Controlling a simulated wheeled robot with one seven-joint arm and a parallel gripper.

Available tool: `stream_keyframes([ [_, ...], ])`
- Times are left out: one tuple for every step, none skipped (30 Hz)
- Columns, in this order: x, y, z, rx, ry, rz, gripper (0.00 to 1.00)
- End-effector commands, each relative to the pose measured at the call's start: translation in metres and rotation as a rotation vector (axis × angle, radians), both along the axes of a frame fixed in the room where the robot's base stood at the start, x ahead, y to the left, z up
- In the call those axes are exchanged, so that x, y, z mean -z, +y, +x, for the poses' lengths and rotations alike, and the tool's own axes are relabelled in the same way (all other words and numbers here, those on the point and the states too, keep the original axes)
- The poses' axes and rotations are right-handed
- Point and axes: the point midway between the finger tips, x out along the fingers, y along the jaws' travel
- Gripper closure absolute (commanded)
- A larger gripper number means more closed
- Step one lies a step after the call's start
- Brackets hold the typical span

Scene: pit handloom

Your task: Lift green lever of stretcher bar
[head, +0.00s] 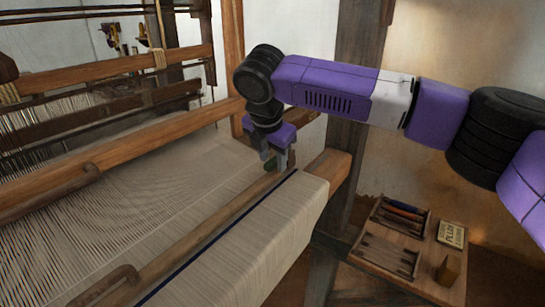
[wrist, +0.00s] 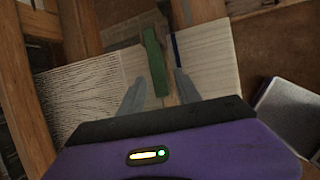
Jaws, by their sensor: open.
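The green lever (wrist: 154,58) shows in the wrist view as a narrow upright strip, its lower end between my fingers. My gripper (wrist: 160,84) is open, one finger on each side of the lever, with visible gaps. In the head view my gripper (head: 274,163) points down over the far end of a long wooden bar (head: 190,238), apparently the stretcher bar, lying along the cloth. The lever is not distinguishable there; my gripper seems to cover it. I cannot tell the fingertips' height against the lever.
Woven cloth (head: 262,232) with a dark blue stripe runs over the front beam (head: 340,170). A wooden post (head: 358,100) stands behind my arm. A wooden tray (head: 420,283) with tools is at the lower right. Warp threads (head: 60,240) spread at left.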

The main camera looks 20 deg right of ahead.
Motion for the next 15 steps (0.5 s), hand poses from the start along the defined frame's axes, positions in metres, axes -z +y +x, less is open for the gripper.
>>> stream_keyframes([
  [0.0009,0.0001,0.0004,0.000,-0.001,0.000,0.60],
  [0.0010,0.0001,0.0005,0.000,-0.001,0.000,0.60],
  [0.0012,0.0001,0.0006,0.000,-0.001,0.000,0.60],
  [0.0012,0.0001,0.0006,0.000,-0.001,0.000,0.60],
  [0.0011,0.0002,0.0005,0.000,-0.001,0.000,0.60],
  [0.0011,0.0002,0.0005,0.000,-0.001,0.000,0.60],
  [0.0011,0.0002,0.0005,0.000,-0.001,0.000,0.60],
  [0.0011,0.0002,0.0005,0.000,-0.001,0.000,0.64],
  [0.0011,0.0002,0.0005,0.000,-0.001,0.000,0.72],
  [0.0011,0.0002,0.0005,0.000,-0.001,0.000,0.78],
  [0.0011,0.0002,0.0004,-0.001,0.000,0.001,0.83],
  [0.0011,0.0002,0.0004,-0.001,0.000,0.001,0.91],
  [0.0011,0.0002,0.0004,-0.001,0.000,0.001,0.97],
  [0.0011,0.0002,0.0004,-0.001,0.000,0.001,1.00],
  [0.0011,0.0002,0.0004,-0.001,0.000,0.001,1.00],
])
